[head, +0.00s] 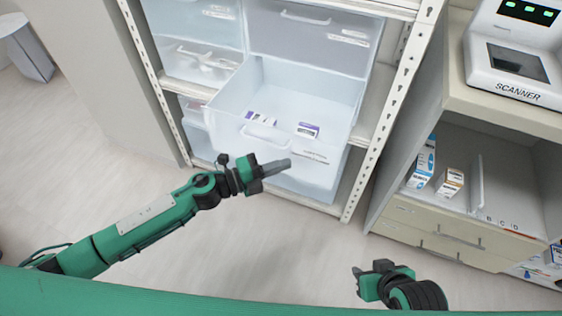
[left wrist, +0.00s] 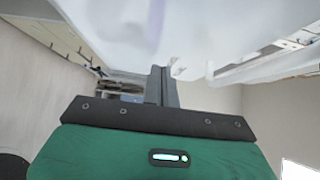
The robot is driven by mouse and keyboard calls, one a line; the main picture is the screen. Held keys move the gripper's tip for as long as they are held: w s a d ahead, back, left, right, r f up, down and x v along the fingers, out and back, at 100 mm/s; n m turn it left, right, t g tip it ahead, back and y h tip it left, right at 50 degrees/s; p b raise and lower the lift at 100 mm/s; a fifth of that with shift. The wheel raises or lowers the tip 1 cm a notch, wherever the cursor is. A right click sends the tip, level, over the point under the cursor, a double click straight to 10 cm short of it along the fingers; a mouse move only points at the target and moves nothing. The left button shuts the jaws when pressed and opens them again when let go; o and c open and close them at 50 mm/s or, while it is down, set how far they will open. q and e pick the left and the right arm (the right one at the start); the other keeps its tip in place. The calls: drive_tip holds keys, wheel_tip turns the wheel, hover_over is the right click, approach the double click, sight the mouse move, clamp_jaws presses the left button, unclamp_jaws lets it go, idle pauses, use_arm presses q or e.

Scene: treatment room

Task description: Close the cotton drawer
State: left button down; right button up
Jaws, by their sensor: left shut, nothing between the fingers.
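A translucent white drawer (head: 228,100) is pulled out of the shelf unit in the head view; its label is too small to read, so I cannot tell whether it is the cotton drawer. It has a handle on its front and holds two small purple-and-white boxes. My left gripper (head: 288,164) is shut and empty, in front of the drawer's lower front; contact is unclear. In the left wrist view the shut fingers (left wrist: 160,88) point at a pale, blurred surface. My right gripper (head: 358,281) is low at the right, away from the drawer; its finger opening is unclear.
Closed drawers sit above and left of the open one, between perforated metal posts (head: 391,113). At right, a cabinet holds a scanner (head: 515,58) on top and medicine boxes (head: 424,165) on its shelf. The floor (head: 240,250) in front is clear.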

use_arm(q)
drive_tip(key=shift+w+d, duration=0.15)
drive_tip(key=shift+w, duration=0.35)
use_arm(e)
drive_tip(key=shift+a+f, duration=0.15)
